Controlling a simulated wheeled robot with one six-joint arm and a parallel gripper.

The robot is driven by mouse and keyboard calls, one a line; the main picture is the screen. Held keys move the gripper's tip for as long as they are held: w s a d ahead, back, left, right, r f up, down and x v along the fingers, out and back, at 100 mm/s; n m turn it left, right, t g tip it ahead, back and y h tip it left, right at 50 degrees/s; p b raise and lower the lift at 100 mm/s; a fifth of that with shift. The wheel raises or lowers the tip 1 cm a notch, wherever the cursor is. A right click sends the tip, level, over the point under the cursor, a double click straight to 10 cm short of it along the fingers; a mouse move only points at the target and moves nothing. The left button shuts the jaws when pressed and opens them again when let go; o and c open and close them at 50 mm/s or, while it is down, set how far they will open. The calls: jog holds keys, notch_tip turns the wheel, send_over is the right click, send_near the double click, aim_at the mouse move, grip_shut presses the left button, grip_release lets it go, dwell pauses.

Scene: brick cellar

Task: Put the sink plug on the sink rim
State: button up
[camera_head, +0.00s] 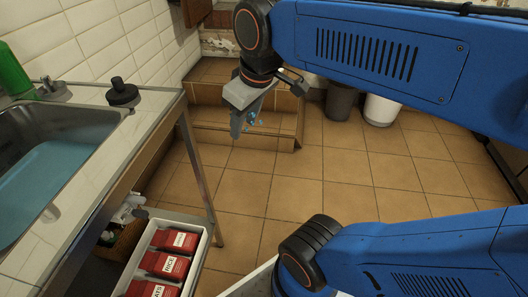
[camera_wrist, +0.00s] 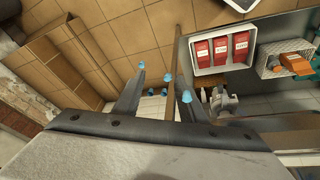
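A black sink plug with a knob on top (camera_head: 123,92) stands upright on the pale counter strip at the back right corner of the sink, in the head view. The metal sink (camera_head: 88,122) holds bluish water, and its rim (camera_head: 118,122) runs beside the counter edge. My gripper (camera_head: 243,125) hangs over the floor to the right of the counter, apart from the plug. In the wrist view my gripper (camera_wrist: 162,90) has its blue-tipped fingers spread with nothing between them. I cannot make out the plug in the wrist view.
A tray of red packets (camera_head: 208,240) sits below the counter; it also shows in the wrist view (camera_wrist: 250,36). A green bottle (camera_head: 12,72) and tap (camera_head: 52,90) stand behind the sink. Two bins (camera_head: 340,102) (camera_head: 381,110) are at the back.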

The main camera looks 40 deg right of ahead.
jog(key=s+d+f+m, duration=0.2)
jog(key=s+f+m, duration=0.1)
jog(key=s+f, duration=0.2)
notch_tip(320, 180, down, 3)
jog(key=shift+r+m+t, duration=0.2)
jog(key=shift+m+t, duration=0.2)
